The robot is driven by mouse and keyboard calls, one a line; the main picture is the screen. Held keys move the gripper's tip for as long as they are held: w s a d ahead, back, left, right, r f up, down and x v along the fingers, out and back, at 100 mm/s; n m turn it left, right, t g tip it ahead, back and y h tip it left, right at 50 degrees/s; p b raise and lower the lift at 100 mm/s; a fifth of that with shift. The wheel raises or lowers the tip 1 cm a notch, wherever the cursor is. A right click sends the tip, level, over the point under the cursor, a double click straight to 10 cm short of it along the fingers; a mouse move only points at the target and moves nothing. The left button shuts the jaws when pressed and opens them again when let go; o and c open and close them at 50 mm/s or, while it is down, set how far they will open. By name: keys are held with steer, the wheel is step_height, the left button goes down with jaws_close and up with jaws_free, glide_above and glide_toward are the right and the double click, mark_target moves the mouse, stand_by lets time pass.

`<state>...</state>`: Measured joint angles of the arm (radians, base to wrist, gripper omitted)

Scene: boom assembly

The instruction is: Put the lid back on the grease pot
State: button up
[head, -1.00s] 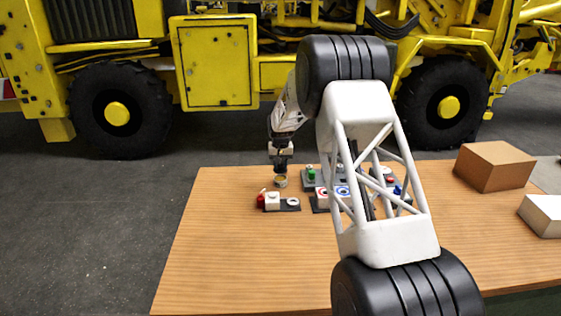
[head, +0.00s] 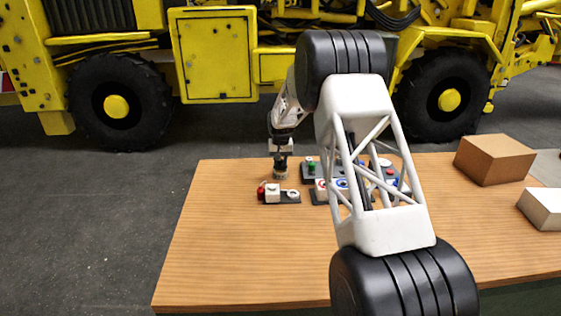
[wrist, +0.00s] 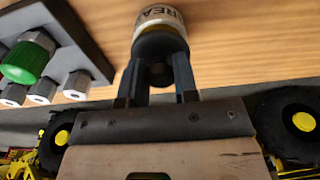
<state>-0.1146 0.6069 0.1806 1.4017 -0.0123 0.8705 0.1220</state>
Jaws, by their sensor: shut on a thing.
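The grease pot (head: 280,175) stands on the wooden table, left of the parts. In the wrist view it is a pale pot (wrist: 158,14) with dark lettering, of which "REA" can be read. My gripper (head: 281,160) is right above it, pointing down. In the wrist view my gripper (wrist: 160,68) is shut on the knob of the dark lid (wrist: 160,44). The lid is at the pot's mouth, in line with it. I cannot tell whether it is fully seated. The pot's opening is hidden.
A grey block with a green cap (wrist: 25,62) stands close by to the right in the head view. Boxes (head: 495,160) stand far right. The table's left front is clear.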

steer(key=shift+f, duration=0.85)
stand_by(2.0)
steer(key=o, duration=1)
steer(key=shift+r, duration=3.5)
